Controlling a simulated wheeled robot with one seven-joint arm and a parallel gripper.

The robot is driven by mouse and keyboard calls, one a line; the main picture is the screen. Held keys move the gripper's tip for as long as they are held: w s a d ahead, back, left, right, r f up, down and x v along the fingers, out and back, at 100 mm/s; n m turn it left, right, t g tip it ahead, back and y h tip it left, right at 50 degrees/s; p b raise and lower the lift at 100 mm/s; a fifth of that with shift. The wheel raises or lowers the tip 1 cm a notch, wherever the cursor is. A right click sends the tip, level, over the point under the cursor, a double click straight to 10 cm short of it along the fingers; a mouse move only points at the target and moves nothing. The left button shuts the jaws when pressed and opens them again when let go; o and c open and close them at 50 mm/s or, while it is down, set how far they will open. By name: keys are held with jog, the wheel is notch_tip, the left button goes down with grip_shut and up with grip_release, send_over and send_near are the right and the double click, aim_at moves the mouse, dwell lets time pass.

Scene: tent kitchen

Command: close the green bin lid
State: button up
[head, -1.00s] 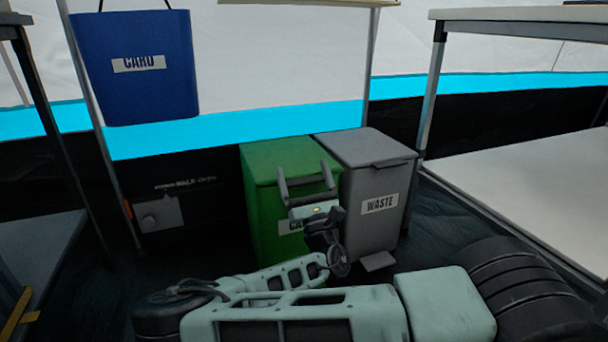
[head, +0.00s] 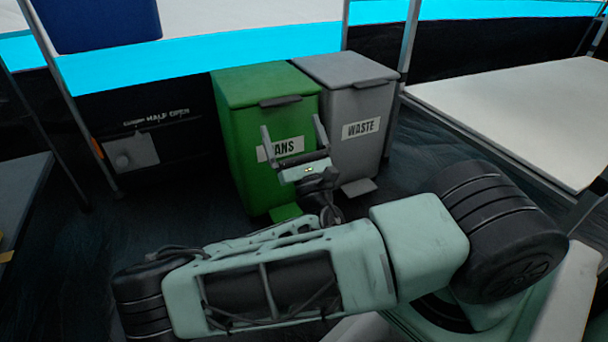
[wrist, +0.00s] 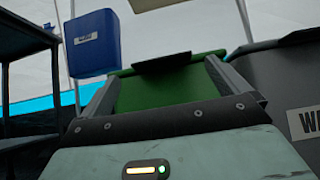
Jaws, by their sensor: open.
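The green bin (head: 235,150) with the CANS label stands upright in the head view. Its green lid (head: 262,82) lies flat on the rim, with no gap that I can see. A dark handle (head: 281,101) sticks out at the lid's front edge. My gripper (head: 291,123) is open and empty, in front of the bin's upper front and below the handle. In the wrist view the dark handle (wrist: 162,63) and the green front (wrist: 165,90) show between and beyond the fingers. I cannot tell whether the fingers touch the bin.
A grey WASTE bin (head: 362,105) stands right beside the green bin, with its lid down. A blue bin (head: 95,22) hangs at upper left. A pale table (head: 510,115) is at right. Dark floor (head: 160,220) is clear at the left.

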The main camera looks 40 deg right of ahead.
jog(key=v, duration=0.8)
jog(key=shift+s+f, duration=0.2)
jog(key=shift+s, duration=0.05)
